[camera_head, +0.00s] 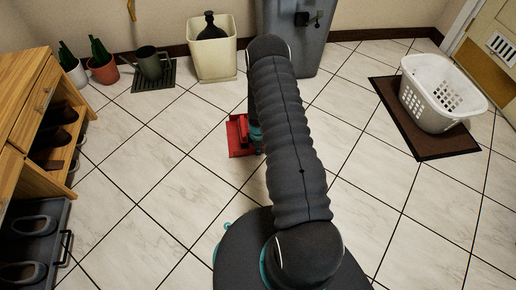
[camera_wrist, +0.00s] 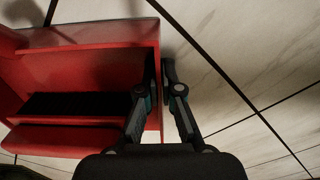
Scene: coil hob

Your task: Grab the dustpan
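The red dustpan (camera_head: 238,140) is on the tiled floor in the middle of the head view, partly hidden behind my arm. In the wrist view the dustpan (camera_wrist: 85,65) fills the left side, with a dark slot or shadowed band across it. My gripper (camera_wrist: 160,75) is at its right side wall, one finger on each side of the thin red edge. The fingers are close together and look shut on that wall; actual contact is hard to see. In the head view my arm hides most of the gripper.
A wooden shoe cabinet (camera_head: 32,110) stands at left. Along the back wall are potted plants (camera_head: 103,70), a watering can (camera_head: 149,66), a cream bin (camera_head: 214,60) and a grey bin (camera_head: 310,40). A white laundry basket (camera_head: 438,95) sits on a brown mat (camera_head: 440,146) at right. Floor between is clear.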

